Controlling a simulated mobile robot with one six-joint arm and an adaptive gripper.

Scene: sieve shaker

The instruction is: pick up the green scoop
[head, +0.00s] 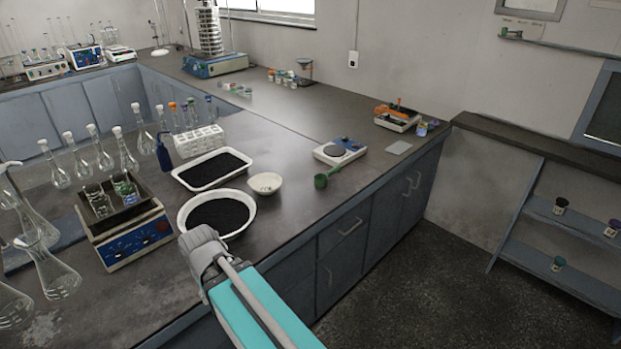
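The green scoop (321,181) lies on the dark bench top near its front edge, with its handle pointing up and to the right. It is right of a small white bowl (265,183) and in front of a small balance (341,151). My arm reaches in from the bottom, with a turquoise link and a grey joint over the bench front near a round white basin (216,213). The arm is apart from the scoop. I cannot make out my gripper's fingers in this view.
A white tray (211,169) of dark grains lies behind the basin. Flasks, a test tube rack (199,141) and a blue heating device (130,237) crowd the left. A grey pad (398,148) lies right of the balance. The bench around the scoop is mostly clear.

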